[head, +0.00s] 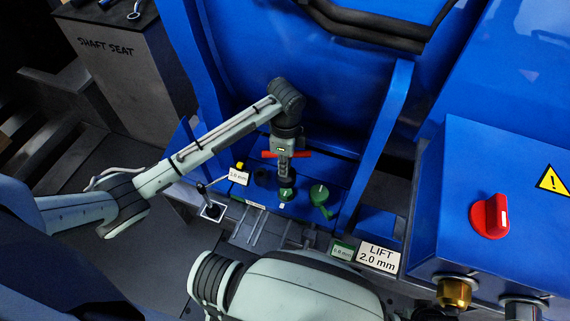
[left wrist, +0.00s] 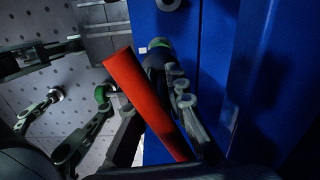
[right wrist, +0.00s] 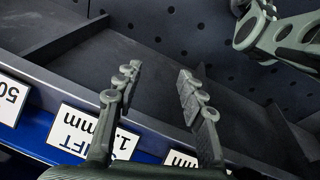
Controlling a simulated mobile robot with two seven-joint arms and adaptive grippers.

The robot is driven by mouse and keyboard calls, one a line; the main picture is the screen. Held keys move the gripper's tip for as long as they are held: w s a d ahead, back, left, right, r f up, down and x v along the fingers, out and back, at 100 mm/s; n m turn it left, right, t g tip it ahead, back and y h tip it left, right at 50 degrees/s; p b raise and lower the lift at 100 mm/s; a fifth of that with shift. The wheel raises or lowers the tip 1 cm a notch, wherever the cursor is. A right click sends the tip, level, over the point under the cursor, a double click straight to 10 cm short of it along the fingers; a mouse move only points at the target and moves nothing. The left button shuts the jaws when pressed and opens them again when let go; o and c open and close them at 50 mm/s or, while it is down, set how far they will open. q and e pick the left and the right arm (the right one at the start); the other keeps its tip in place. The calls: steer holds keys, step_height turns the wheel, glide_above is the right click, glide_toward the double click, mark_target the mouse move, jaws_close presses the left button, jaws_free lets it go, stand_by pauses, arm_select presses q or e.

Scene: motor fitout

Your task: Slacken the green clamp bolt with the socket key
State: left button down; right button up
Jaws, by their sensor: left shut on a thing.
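My left gripper (head: 285,158) points down and is shut on the socket key, whose red cross handle (head: 300,154) sticks out on both sides. The red handle (left wrist: 150,103) also runs between the fingers in the left wrist view. The key's dark shaft reaches down to a green bolt head (head: 287,192) on the blue base; whether the socket is fully seated I cannot tell. A second green part (head: 320,196) with a lever-like tail stands just right of it. My right gripper (right wrist: 155,108) is open and empty above a dark grey tray in the right wrist view.
A blue box with a red knob (head: 490,215) stands at the right. A "LIFT 2.0 mm" card (head: 379,257) and smaller cards stand along the front edge. Blue upright ribs (head: 381,140) flank the left gripper. A grey "SHAFT SEAT" block (head: 125,85) stands at back left.

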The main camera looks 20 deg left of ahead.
arm_select(q)
steer(key=m, duration=0.3)
steer(key=shift+w+a+r+m, duration=0.1)
steer(key=shift+w+m, duration=0.05)
steer(key=shift+m, duration=0.25)
steer(key=shift+f+m, duration=0.3)
steer(key=shift+f, duration=0.05)
step_height(320, 180, down, 2)
steer(key=shift+f+b, duration=0.1)
steer(key=shift+b, duration=0.45)
steer(key=shift+f+b, duration=0.5)
steer(key=shift+f, duration=0.9)
arm_select(e)
steer(key=w+r, duration=0.3)
steer(key=r, duration=0.4)
steer(key=shift+w+a+t, duration=0.35)
steer(key=shift+a+t, duration=0.05)
steer(key=shift+a, duration=0.05)
steer(key=shift+r, duration=0.15)
arm_select(q)
steer(key=shift+p, duration=0.45)
arm_select(e)
steer(key=shift+r, duration=0.3)
arm_select(q)
steer(key=shift+p, duration=0.45)
arm_select(e)
steer(key=shift+r, duration=0.45)
